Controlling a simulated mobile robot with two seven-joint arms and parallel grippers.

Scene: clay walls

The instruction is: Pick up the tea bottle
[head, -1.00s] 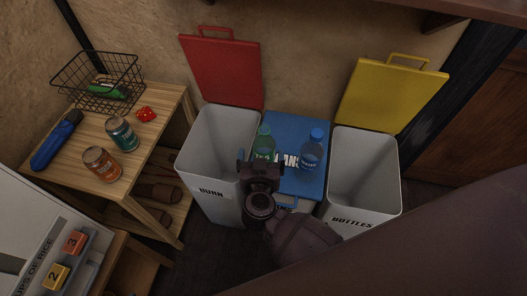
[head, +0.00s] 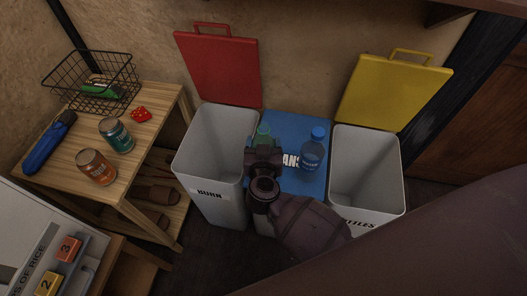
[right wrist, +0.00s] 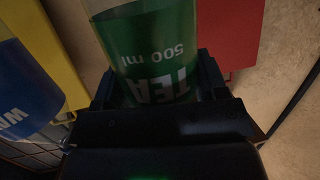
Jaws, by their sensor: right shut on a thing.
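The tea bottle (head: 264,134) is green and stands on the blue lid of the middle bin, mostly hidden behind my right gripper in the head view. The right wrist view shows its green label (right wrist: 160,62) reading "TEA 500 ml" between the fingers. My right gripper (head: 263,155) is shut on the tea bottle; its fingers also show in the right wrist view (right wrist: 160,88). I cannot tell whether the bottle still touches the lid. My left gripper is not in view.
A water bottle (head: 312,150) stands close by on the blue lid (head: 290,124). The open BURN bin (head: 188,150) is left, the open BOTTLES bin (head: 397,165) right. A wooden shelf (head: 75,150) with jars and a wire basket (head: 72,90) stands at far left.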

